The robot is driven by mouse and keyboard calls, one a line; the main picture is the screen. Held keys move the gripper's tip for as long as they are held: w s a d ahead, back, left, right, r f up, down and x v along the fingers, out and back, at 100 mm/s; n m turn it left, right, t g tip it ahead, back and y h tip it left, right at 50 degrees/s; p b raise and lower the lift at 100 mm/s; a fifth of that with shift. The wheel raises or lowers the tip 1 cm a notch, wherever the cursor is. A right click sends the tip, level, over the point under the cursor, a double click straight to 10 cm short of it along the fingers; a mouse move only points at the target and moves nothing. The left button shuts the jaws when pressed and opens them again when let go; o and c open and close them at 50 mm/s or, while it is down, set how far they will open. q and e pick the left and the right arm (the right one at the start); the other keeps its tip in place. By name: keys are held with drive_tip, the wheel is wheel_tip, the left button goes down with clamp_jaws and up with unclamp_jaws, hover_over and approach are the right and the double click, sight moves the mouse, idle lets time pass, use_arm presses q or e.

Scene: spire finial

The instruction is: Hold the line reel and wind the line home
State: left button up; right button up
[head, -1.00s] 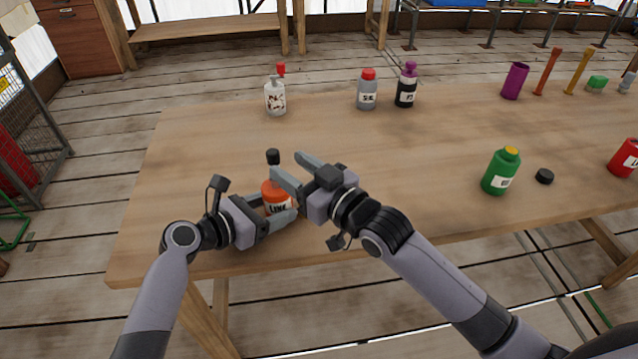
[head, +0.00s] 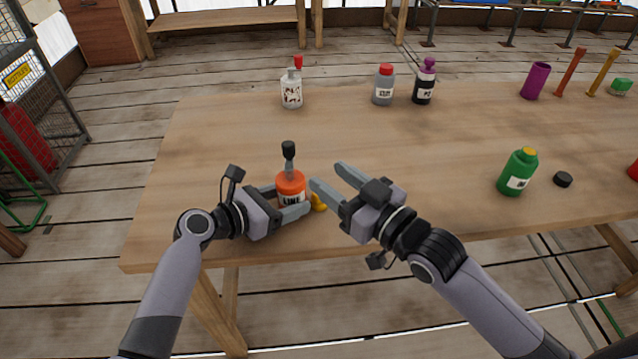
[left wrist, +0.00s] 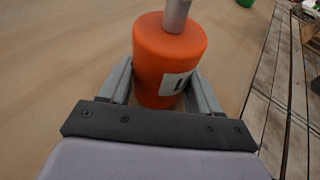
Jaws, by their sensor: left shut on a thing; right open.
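The line reel (head: 290,184) is an orange-red drum with a white label reading LINE, upright near the table's front left. A grey stem with a black knob (head: 288,147) rises from its top. In the left wrist view the orange drum (left wrist: 165,60) stands between the fingers, its knob out of frame. My left gripper (head: 289,203) is shut on the drum from the left. My right gripper (head: 327,177) is open and empty, just right of the reel and apart from the knob. A small yellow piece (head: 318,203) shows beside the drum, partly hidden; I cannot tell whether it is attached.
A white pump bottle (head: 292,92), a grey red-capped bottle (head: 383,88) and a black purple-capped bottle (head: 424,85) stand at the back. A green bottle (head: 517,175) and black cap (head: 562,180) are to the right. The table (head: 440,150) is clear between.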

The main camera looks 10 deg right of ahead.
use_arm(q)
drive_tip(key=o, duration=0.9)
drive_tip(key=shift+c, duration=0.2)
drive_tip(key=shift+s+a, duration=0.1)
